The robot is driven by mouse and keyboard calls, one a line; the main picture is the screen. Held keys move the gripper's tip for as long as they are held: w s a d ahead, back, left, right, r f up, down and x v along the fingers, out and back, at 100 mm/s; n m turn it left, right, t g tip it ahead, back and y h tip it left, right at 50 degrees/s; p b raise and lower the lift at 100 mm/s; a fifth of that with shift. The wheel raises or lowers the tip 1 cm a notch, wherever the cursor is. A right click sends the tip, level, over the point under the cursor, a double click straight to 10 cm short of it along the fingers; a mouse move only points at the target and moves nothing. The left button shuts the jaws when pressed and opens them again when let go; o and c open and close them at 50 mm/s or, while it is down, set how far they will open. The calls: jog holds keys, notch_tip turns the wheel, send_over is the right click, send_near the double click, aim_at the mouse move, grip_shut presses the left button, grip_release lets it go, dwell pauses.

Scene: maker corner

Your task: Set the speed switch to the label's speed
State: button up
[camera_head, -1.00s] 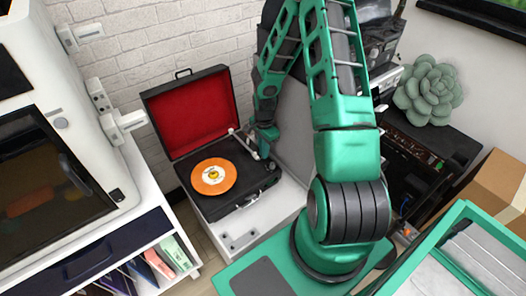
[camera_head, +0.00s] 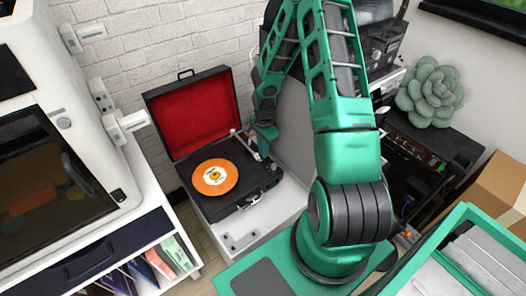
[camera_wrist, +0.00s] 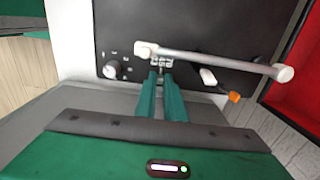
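The record player (camera_head: 240,203) stands open on a white cabinet, its red-lined lid raised. An orange disc (camera_head: 200,181) with a pale label (camera_head: 214,176) lies on it; I cannot read the label's text. My gripper (camera_head: 264,142) is over the deck's right side, by the tonearm. In the wrist view my gripper (camera_wrist: 161,76) has its two green fingers close together, tips at a small marked spot on the black deck beside the tonearm (camera_wrist: 215,62). The speed switch is probably there, largely hidden by the fingertips. A round knob (camera_wrist: 112,70) with marks sits to the left.
A white machine (camera_head: 60,140) stands on a shelf unit at the left. A green succulent (camera_head: 430,92) and dark equipment are at the right, with a cardboard box (camera_head: 498,182) nearby. A brick wall is behind the player.

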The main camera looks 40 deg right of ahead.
jog(key=o, duration=0.4)
jog(key=shift+r, duration=0.15)
notch_tip(320, 180, up, 10)
jog(key=shift+w+r, duration=0.1)
jog(key=shift+r, duration=0.15)
dwell(0.6)
